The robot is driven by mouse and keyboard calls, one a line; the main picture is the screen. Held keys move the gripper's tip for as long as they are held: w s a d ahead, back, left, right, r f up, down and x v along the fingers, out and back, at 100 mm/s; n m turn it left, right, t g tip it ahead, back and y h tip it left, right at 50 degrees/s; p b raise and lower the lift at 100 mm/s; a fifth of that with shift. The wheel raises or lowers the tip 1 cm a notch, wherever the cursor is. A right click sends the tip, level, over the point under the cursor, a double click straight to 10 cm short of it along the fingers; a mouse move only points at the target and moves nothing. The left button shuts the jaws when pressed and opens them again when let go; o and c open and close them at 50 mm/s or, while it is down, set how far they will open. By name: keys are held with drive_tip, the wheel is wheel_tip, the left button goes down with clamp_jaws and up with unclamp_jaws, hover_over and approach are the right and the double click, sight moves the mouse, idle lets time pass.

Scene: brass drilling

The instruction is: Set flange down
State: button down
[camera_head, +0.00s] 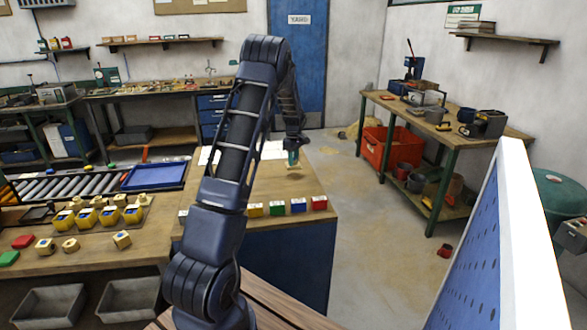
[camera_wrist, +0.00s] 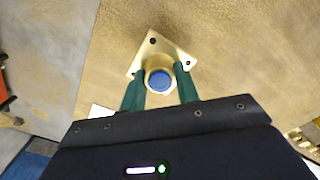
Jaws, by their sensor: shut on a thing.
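A brass flange (camera_wrist: 152,58) with a square plate, corner holes and a round hub with a blue centre shows in the wrist view. My gripper (camera_wrist: 160,80) has green fingers on either side of the hub and is shut on it. In the head view my gripper (camera_head: 293,158) points down over the right part of the wooden bench top (camera_head: 318,185). The flange (camera_head: 294,172) is small there, just below the fingers. I cannot tell whether it touches the bench.
Several coloured blocks (camera_head: 298,205) stand in a row along the bench's front edge. Yellow-capped parts (camera_head: 85,217) and loose brass pieces (camera_head: 122,239) lie on the left bench, near a blue tray (camera_head: 154,176). The bench top around the flange is mostly clear.

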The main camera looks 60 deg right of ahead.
sight(294, 167)
drive_tip(key=shift+f, duration=2.2)
drive_tip(key=shift+f, duration=0.1)
drive_tip(key=c, duration=1)
unclamp_jaws()
drive_tip(key=shift+c, duration=0.2)
wheel_tip(294, 167, up, 12)
drive_tip(key=shift+r, duration=0.1)
